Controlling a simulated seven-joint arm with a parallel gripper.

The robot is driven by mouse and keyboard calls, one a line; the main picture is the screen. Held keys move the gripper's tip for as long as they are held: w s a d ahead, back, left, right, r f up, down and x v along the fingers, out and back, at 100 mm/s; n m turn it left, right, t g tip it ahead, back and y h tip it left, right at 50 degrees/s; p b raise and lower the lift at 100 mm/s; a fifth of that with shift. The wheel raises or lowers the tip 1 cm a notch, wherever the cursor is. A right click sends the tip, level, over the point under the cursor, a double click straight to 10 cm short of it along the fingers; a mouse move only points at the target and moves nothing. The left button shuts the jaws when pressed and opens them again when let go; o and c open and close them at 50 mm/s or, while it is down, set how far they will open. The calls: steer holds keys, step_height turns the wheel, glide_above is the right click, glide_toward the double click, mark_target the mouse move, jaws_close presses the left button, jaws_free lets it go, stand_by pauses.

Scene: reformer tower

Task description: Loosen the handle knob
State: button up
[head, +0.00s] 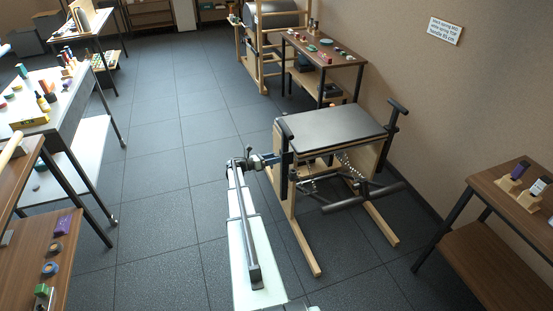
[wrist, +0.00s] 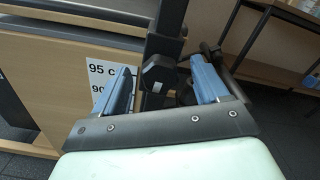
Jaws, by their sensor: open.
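The black handle knob (wrist: 158,74) shows in the wrist view on a dark upright post (wrist: 168,28). My gripper (wrist: 161,80) is open, with one blue finger to the left of the knob and one to the right. Gaps show between the knob and both fingers; I cannot tell how deep the knob sits between them. In the head view my gripper (head: 268,160) is at the left side of the padded wooden apparatus (head: 330,130), by its near dark post (head: 285,172). The knob is too small to make out there.
A white label reading "95 c" and "90" (wrist: 100,72) is on the wooden panel beside the post. Dark bars and springs (head: 345,187) are at the apparatus's front. A table (head: 335,50) with small items stands behind, another (head: 480,190) at right.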

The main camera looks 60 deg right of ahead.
steer(key=m, duration=0.7)
steer(key=shift+m, duration=0.3)
steer(key=shift+c, duration=0.2)
jaws_close()
stand_by(0.3)
steer(key=n, duration=1)
steer(key=shift+o, duration=1.4)
jaws_free()
